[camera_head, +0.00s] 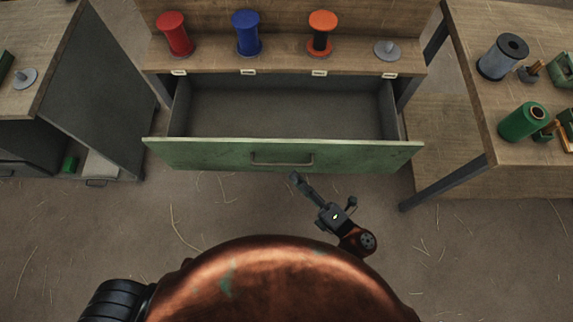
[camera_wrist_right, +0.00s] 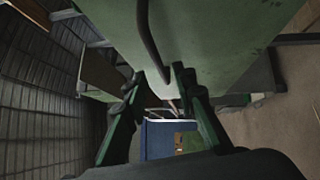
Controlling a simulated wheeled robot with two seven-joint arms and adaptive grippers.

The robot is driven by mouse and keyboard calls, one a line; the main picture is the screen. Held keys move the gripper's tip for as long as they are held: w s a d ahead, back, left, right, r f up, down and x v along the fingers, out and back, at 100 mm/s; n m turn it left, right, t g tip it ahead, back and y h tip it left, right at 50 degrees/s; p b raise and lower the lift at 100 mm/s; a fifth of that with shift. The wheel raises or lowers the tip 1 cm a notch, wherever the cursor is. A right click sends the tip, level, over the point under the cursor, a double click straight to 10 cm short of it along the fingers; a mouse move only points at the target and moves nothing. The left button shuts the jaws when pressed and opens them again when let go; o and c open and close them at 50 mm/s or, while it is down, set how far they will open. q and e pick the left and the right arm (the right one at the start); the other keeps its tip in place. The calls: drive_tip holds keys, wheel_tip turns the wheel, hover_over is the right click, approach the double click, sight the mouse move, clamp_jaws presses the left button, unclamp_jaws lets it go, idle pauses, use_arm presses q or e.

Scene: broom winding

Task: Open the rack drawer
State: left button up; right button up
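The rack drawer (camera_head: 290,105) stands pulled far out, and its grey interior looks empty. Its green front (camera_head: 205,153) carries a thin bar handle (camera_head: 282,162). My right gripper (camera_head: 298,181) is just in front of the drawer front, slightly right of the handle's middle. In the right wrist view the gripper (camera_wrist_right: 158,78) has its two fingers apart. The dark handle (camera_wrist_right: 150,42) runs down toward the gap between them, with no clear grip on it. The green drawer front (camera_wrist_right: 215,45) fills the top of that view. My left gripper is out of view.
Red (camera_head: 174,34), blue (camera_head: 247,34) and orange-black (camera_head: 321,33) spools and an empty grey spindle (camera_head: 387,50) stand on the rack top. A right table (camera_head: 475,100) holds a grey spool (camera_head: 503,57) and a green spool (camera_head: 524,121). A cabinet (camera_head: 100,90) stands left.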

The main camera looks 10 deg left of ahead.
drive_tip(key=v, duration=0.5)
drive_tip(key=shift+s+d, duration=0.2)
idle(0.3)
